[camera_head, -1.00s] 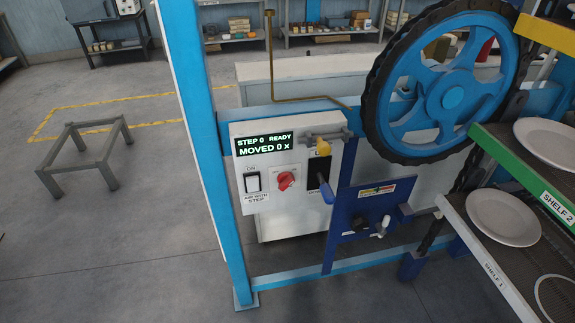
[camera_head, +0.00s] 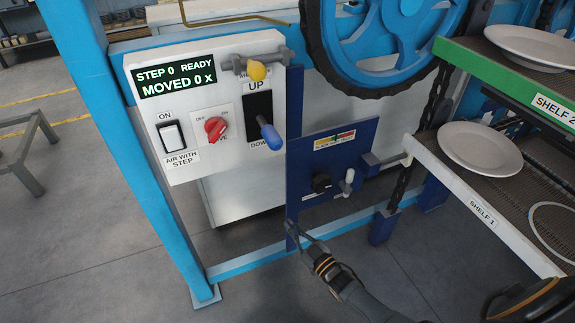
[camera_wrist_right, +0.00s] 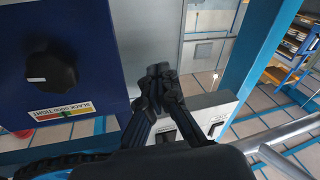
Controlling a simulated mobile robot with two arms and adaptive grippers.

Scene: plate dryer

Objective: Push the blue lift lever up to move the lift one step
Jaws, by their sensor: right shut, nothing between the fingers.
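The blue lift lever (camera_head: 269,137) sticks out of a black slot on the white control box (camera_head: 210,150). Its blue grip hangs at the lower end of the slot, by the DOWN label, with UP printed above. The display (camera_head: 176,82) reads STEP 0 READY, MOVED 0 X. My right gripper (camera_head: 290,231) is shut and empty, below the lever and apart from it, near the foot of the blue panel. The wrist view shows its closed fingers (camera_wrist_right: 160,72) in front of the box; I cannot make out the lever there. My left gripper is not in view.
A yellow-knobbed latch (camera_head: 257,71) sits above the slot. A red rotary switch (camera_head: 215,128) and a white rocker switch (camera_head: 171,136) are to its left. The blue panel (camera_head: 330,160) with a black knob (camera_head: 321,183) stands right. Shelves with plates (camera_head: 481,149) are farther right.

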